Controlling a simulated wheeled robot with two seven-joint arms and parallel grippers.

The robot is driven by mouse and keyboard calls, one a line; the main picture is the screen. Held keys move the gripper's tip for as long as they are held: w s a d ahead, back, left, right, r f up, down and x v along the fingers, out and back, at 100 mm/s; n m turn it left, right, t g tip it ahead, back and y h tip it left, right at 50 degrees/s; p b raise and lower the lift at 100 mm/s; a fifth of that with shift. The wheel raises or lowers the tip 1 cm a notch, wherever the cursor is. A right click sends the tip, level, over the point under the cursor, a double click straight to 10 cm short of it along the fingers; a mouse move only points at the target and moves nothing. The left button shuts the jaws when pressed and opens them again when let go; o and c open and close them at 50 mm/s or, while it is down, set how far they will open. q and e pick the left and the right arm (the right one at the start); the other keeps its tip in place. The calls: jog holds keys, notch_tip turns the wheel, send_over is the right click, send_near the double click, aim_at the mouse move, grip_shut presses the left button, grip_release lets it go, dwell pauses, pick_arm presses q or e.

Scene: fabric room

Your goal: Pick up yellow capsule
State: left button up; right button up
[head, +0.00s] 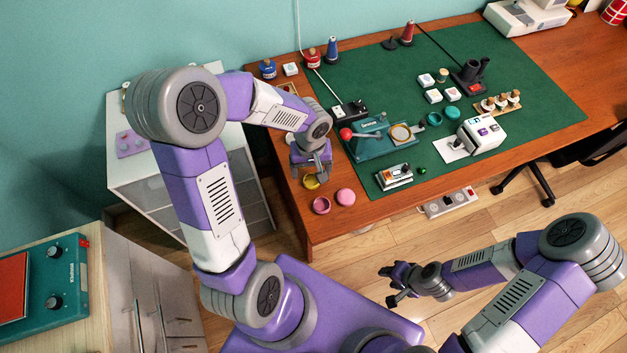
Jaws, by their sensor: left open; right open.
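The yellow capsule (311,182) is a small round thing on the brown desk (285,205), near its left front corner. My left gripper (313,176) points down right above it, open, with its fingers partly covering the capsule. I cannot tell whether the fingers touch it. My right gripper (392,285) is open and empty, in front of the desk over the wooden floor, far from the capsule.
A dark pink round piece (321,205) and a pink one (346,197) lie close to the capsule. A green press with a red knob (346,134) stands on the green mat (545,100) to the right. A power strip (447,202) is beside the desk's front edge.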

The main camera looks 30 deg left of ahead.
aim_at(312, 183)
pick_arm(q)
notch_tip(312, 183, down, 6)
jog(key=shift+w+r+b, duration=0.15)
jog(key=shift+b, duration=0.8)
